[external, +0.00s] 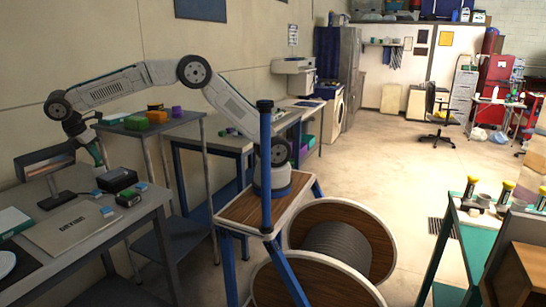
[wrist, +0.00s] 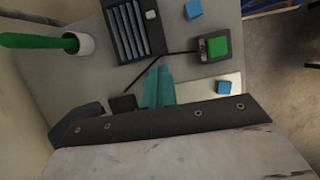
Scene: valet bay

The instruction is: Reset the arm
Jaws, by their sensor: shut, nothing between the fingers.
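My arm stretches left from its base in the external view, bends at a high elbow, and drops toward the grey table (external: 150,205). My gripper (external: 101,156) points down above the far part of that table. In the wrist view my gripper's teal fingers (wrist: 157,86) are together, with nothing seen between them. They are over the table near a black slatted box (wrist: 130,28) and a small dark device with a green top (wrist: 215,47). The contact between fingertips and table cannot be told.
Blue cubes (wrist: 193,9) lie near the device. A white cup (wrist: 78,44) with a green handle stands left in the wrist view.

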